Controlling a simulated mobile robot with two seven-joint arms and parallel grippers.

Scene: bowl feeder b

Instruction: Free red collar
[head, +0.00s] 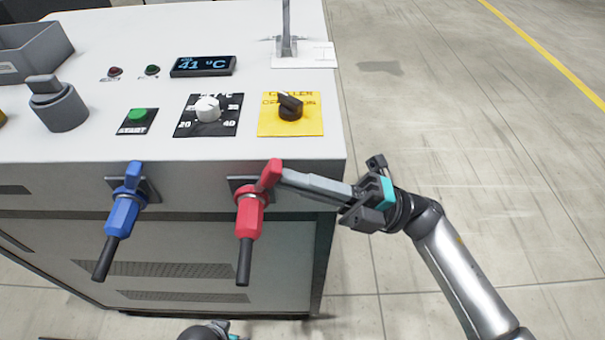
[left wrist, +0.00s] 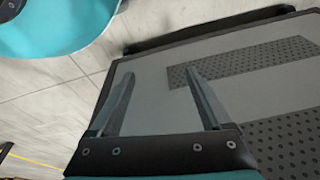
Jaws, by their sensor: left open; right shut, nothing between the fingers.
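The red collar (head: 250,206) is on the cabinet's front face, at the right. A red lever tab (head: 269,175) stands at its top and a black hose end (head: 245,262) hangs below it. My right gripper (head: 284,178) comes in from the right. Its fingers are together and empty, with the tips at or touching the red tab; I cannot tell if they touch. My left gripper is at the bottom edge of the head view, mostly cut off. In the left wrist view the left gripper (left wrist: 158,92) has its fingers wide apart with nothing between them, facing the cabinet's lower panel.
A blue connector (head: 122,213) with a blue tab and black hose end is left of the red one. The cabinet top (head: 90,140) carries a green start button (head: 138,115), a white dial (head: 207,108), a black knob on a yellow plate (head: 290,105) and a display (head: 203,66). Floor is clear at right.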

